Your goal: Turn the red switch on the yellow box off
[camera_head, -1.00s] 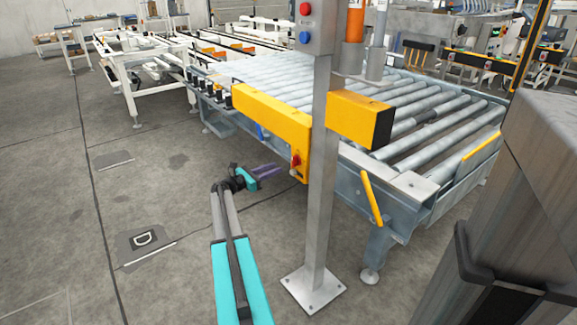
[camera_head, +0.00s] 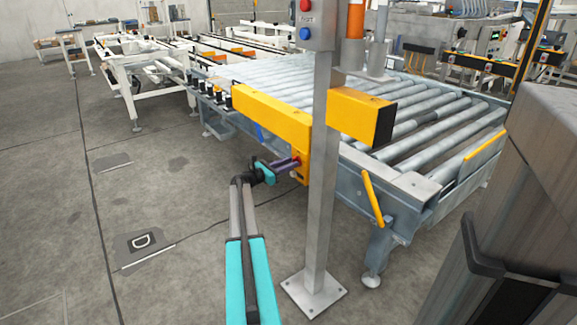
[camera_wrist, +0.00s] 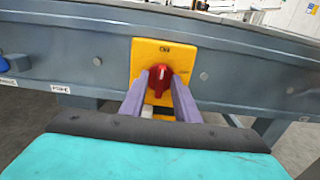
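The yellow box (camera_wrist: 148,52) is on the side of the grey conveyor frame, with "ON" printed at its top. In the wrist view the red switch (camera_wrist: 159,78) sits in its middle, its handle close to upright. My gripper (camera_wrist: 158,80) has its two purple fingers on either side of the switch handle. Whether they touch it I cannot tell. In the head view my gripper (camera_head: 291,163) reaches the yellow box (camera_head: 302,172) from the left, and the switch is largely hidden by the fingertips.
A grey metal post (camera_head: 320,200) with a red and a blue button stands just right of the box. The roller conveyor (camera_head: 400,110) lies behind. A yellow handle (camera_head: 372,198) sticks out at the right. The floor to the left is open.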

